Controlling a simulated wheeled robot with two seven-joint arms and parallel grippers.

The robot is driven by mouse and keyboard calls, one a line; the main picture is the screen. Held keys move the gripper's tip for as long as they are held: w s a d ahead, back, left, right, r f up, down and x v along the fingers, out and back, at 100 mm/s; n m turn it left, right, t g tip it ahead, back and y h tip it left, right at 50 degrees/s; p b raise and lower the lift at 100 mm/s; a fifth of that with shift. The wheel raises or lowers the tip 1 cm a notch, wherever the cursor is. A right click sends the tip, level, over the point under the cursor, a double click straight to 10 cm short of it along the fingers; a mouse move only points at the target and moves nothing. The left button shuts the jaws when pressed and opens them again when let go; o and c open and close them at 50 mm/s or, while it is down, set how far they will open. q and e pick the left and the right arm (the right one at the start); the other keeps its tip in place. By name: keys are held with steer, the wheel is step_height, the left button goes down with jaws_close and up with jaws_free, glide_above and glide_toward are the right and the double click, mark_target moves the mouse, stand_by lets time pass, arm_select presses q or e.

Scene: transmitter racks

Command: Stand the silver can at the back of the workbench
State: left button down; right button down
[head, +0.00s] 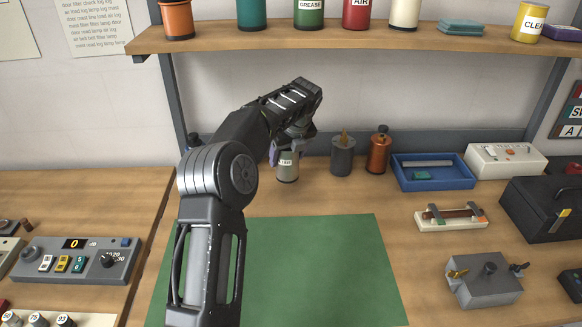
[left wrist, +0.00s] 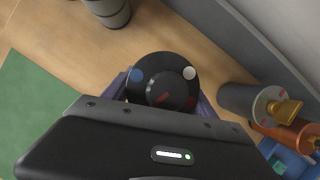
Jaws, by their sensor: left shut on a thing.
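The silver can (head: 287,168) with a pale label is upright near the back of the workbench (head: 260,204). My left gripper (head: 287,150) is shut on its upper part from above. In the left wrist view, a round black top with coloured dots, which looks like the can's top (left wrist: 163,85), sits between the purple fingers. The fingers hide part of the can's sides. I cannot tell whether its base touches the wood. My right gripper is not in view.
A grey pot (head: 343,157) and a copper-coloured one (head: 378,153) stand right of the can. A blue tray (head: 433,184) lies further right. A shelf (head: 380,40) with several tins overhangs the back. A green mat (head: 300,275) lies clear in front.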

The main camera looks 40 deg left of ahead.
mark_target(287, 168)
arm_select(q)
steer(key=shift+f, duration=0.15)
steer(key=shift+f, duration=1.8)
steer(key=shift+f, duration=0.1)
steer(key=shift+c, duration=1.3)
jaws_free()
steer(key=shift+f, duration=0.1)
steer(key=v, duration=1.2)
steer(key=shift+b, duration=0.45)
steer(key=shift+d, duration=0.1)
